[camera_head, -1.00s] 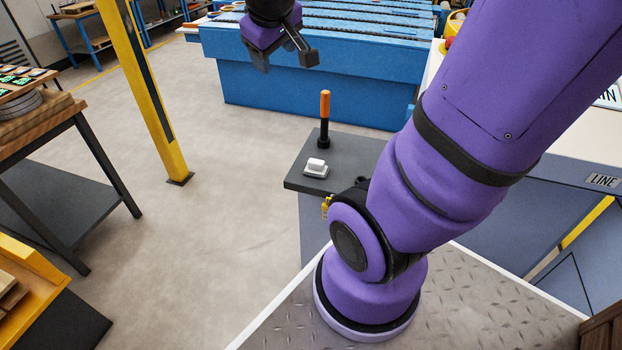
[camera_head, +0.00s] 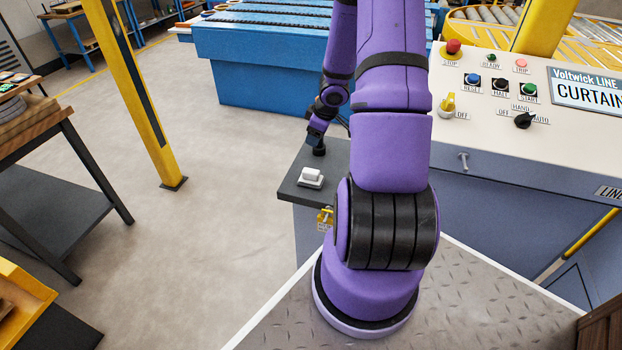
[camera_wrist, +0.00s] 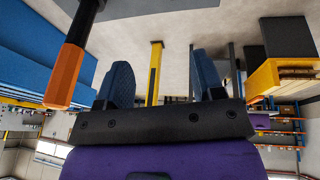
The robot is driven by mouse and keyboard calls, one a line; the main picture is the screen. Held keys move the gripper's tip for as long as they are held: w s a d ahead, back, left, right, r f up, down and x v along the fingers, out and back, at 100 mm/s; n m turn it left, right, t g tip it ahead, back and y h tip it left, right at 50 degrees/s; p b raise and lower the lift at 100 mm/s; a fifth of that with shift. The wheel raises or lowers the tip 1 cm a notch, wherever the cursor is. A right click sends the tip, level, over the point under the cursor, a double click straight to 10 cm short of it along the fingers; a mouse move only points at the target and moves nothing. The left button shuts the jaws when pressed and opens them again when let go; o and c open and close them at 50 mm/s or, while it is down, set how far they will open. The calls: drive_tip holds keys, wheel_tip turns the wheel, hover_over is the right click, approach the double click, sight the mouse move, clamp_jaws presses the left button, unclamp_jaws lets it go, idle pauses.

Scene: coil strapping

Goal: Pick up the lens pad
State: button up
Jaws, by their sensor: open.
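The lens pad, seemingly the small white block on a pale base (camera_head: 311,176), lies on the dark grey shelf (camera_head: 293,192) in the head view. I do not make it out in the wrist view. My gripper (camera_wrist: 162,78) shows two blue-grey fingers spread apart with nothing between them. In the head view my gripper is mostly hidden by my arm, close to the shelf and beyond the pad. An orange-handled tool (camera_wrist: 65,75) with a black shaft is just left of the fingers in the wrist view, apart from them.
A control panel (camera_head: 500,140) with buttons and switches stands right of the shelf. A blue conveyor (camera_head: 265,85) is behind. A yellow post (camera_head: 140,100) and a dark-legged table (camera_head: 55,150) stand at left. The floor between them and the shelf is clear.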

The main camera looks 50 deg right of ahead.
drive_tip(key=y, duration=0.2)
approach(311, 171)
drive_tip(key=x, duration=0.4)
drive_tip(key=shift+a+f, duration=0.15)
drive_tip(key=shift+a, duration=0.25)
drive_tip(key=shift+d+x, duration=0.25)
drive_tip(key=shift+x, duration=1.25)
drive_tip(key=shift+d+x, duration=0.2)
drive_tip(key=shift+x, duration=1.3)
drive_tip(key=c, duration=1)
